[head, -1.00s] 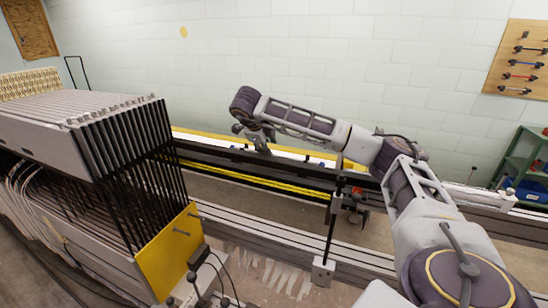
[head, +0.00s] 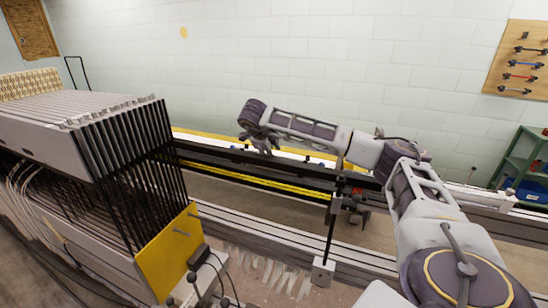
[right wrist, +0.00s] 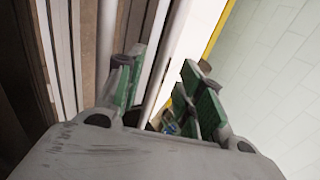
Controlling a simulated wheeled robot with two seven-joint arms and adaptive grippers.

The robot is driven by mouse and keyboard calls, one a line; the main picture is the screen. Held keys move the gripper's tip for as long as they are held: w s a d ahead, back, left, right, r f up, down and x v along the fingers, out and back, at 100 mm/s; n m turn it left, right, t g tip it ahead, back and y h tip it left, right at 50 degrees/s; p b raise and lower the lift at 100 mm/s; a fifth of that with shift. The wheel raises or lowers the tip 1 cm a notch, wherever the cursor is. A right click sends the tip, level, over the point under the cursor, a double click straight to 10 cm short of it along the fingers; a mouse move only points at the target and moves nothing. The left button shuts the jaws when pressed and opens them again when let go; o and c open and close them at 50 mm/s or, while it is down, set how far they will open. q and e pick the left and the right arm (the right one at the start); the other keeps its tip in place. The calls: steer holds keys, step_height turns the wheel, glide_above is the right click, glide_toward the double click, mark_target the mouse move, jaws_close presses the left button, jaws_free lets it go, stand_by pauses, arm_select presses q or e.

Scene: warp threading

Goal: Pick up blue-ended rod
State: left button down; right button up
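My right gripper (head: 262,140) hangs over the white strip with a yellow edge (head: 200,138) behind the long dark beam. In the right wrist view its two green-padded fingers (right wrist: 163,65) stand apart, with nothing clearly held between them. A small blue patch (right wrist: 172,127) shows low between the fingers, partly hidden; I cannot tell what it is. On the wooden wall board at the right, a rod with bluish ends (head: 525,64) hangs among similar rods, far from the gripper. Small dark blue bits (head: 317,160) sit along the strip. My left gripper is not in view.
A large loom block with black slats (head: 130,150) and a yellow plate (head: 170,255) stands at the left. Yellow bars (head: 270,184) run below the dark beam. A black upright post (head: 330,235) stands in front. A green shelf (head: 525,165) is at the right.

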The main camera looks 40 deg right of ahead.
steer(key=shift+x, duration=1.2)
jaws_close()
